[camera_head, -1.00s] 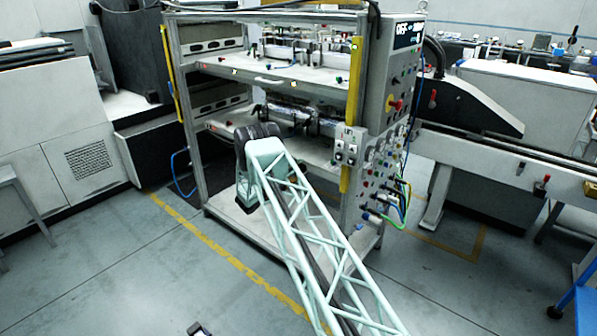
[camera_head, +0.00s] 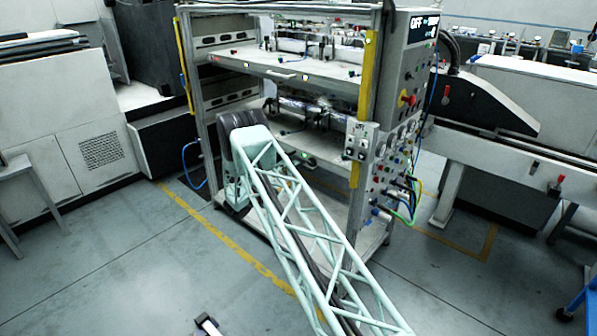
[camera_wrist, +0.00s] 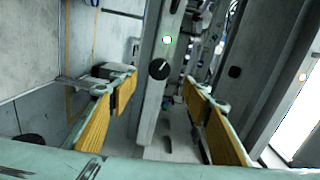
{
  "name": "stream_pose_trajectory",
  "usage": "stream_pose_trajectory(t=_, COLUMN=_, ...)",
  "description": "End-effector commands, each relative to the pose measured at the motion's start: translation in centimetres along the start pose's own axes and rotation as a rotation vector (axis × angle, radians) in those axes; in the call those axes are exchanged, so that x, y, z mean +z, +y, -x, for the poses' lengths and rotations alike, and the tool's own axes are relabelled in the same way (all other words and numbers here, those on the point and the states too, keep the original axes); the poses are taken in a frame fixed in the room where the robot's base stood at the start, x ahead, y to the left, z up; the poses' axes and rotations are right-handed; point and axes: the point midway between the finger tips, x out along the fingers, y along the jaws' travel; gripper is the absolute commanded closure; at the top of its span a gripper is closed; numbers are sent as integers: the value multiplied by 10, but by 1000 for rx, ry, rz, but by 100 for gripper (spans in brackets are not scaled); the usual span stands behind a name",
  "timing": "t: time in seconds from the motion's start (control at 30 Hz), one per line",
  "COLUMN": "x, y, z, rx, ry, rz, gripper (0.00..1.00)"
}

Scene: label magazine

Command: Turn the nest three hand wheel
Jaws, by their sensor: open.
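In the wrist view my gripper (camera_wrist: 159,79) is open, with its two yellow-padded fingers wide apart and nothing held between them. A round black knob with a pale pointer mark (camera_wrist: 159,69) sits on a grey upright bar and shows between the fingertips, farther off. I cannot tell whether it is the nest three hand wheel, and no nest number is readable. In the head view the magazine rack (camera_head: 366,100) stands ahead with two shelves of fittings. My gripper is hidden there behind my teal lattice arm.
A control panel with a red button (camera_head: 407,99) and coloured hoses (camera_head: 405,200) is on the rack's right side. A yellow upright strip (camera_head: 367,66) runs along the front post. A conveyor (camera_head: 508,160) stands to the right.

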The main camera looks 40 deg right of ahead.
Motion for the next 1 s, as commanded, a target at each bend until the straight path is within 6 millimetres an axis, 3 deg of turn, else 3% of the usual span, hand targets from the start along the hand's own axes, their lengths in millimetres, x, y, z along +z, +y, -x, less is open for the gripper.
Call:
stream_pose_trajectory(t=0.23, x=0, y=0, z=11, rx=1, ry=-1, rz=0, gripper=56)
stream_pose_trajectory(t=1.0, x=-6, y=1, z=7, rx=0, ry=4, rz=-33, gripper=56)
